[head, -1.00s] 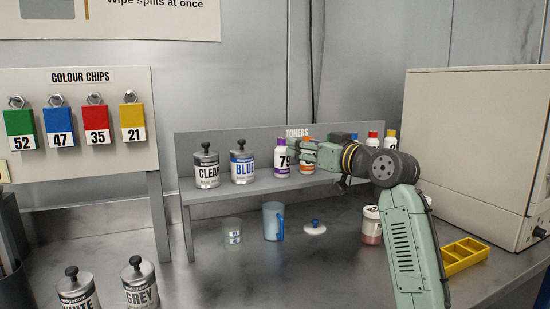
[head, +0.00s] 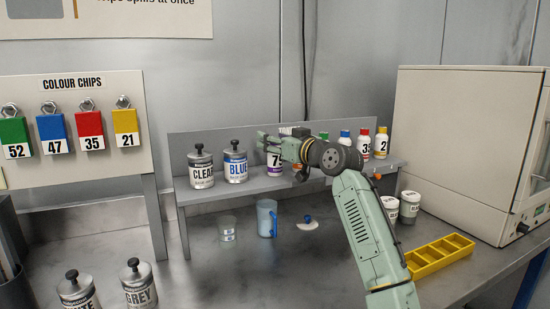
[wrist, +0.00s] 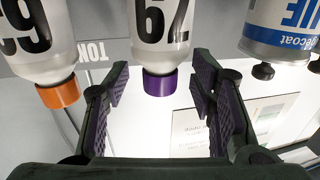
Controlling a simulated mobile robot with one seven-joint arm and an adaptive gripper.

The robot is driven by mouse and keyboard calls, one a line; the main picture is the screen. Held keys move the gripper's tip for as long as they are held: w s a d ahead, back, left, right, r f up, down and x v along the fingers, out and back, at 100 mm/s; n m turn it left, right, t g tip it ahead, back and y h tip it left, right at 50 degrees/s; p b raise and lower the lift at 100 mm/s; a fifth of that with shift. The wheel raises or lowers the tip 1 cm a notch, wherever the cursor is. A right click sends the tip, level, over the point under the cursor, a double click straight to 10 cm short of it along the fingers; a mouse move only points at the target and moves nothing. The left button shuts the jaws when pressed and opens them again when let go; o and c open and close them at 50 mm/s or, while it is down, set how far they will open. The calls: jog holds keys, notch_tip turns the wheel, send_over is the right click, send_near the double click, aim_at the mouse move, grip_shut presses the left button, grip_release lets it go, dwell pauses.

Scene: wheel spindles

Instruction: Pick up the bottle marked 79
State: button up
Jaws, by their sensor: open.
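The bottle marked 79 (head: 275,165) stands on the grey shelf. My gripper (head: 266,141) is open and empty, level with the bottle's upper part. In the wrist view, the fingers of my gripper (wrist: 160,92) appear either side of the cap. I cannot tell whether the cap is between them in depth.
An orange-capped bottle (wrist: 35,40) stands close on one side of the 79 bottle, and the BLUE can (head: 235,165) on the other. The CLEAR can (head: 201,170) and a yellow-capped bottle (head: 381,143) share the shelf (head: 190,196). A blue jug (head: 266,217) stands below.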

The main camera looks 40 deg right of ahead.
grip_shut()
dwell(0.5)
